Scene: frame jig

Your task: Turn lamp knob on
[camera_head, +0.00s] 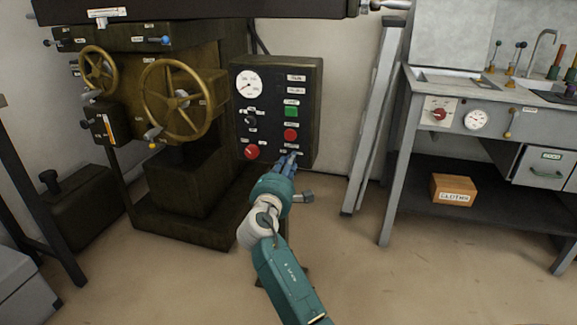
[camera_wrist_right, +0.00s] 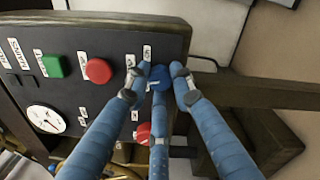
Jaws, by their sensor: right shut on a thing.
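A dark control panel (camera_head: 312,95) stands against the machine in the head view and fills the upper left of the right wrist view (camera_wrist_right: 100,40). My right gripper (camera_head: 288,160) reaches the panel's lower right part. In the right wrist view its blue fingers (camera_wrist_right: 160,85) are closed around a blue knob (camera_wrist_right: 159,74) on the panel face. The fingers cover part of the knob, and in the head view they hide it. Its label is too small to read, so I cannot confirm it is the lamp knob. My left gripper is not in view.
The panel also has a green button (camera_head: 291,112), a red button (camera_head: 290,135), a red knob (camera_head: 252,152) and a white gauge (camera_head: 248,84). Brass handwheels (camera_head: 178,100) stand to the left. A grey bench (camera_head: 420,95) stands at the right. The floor between is open.

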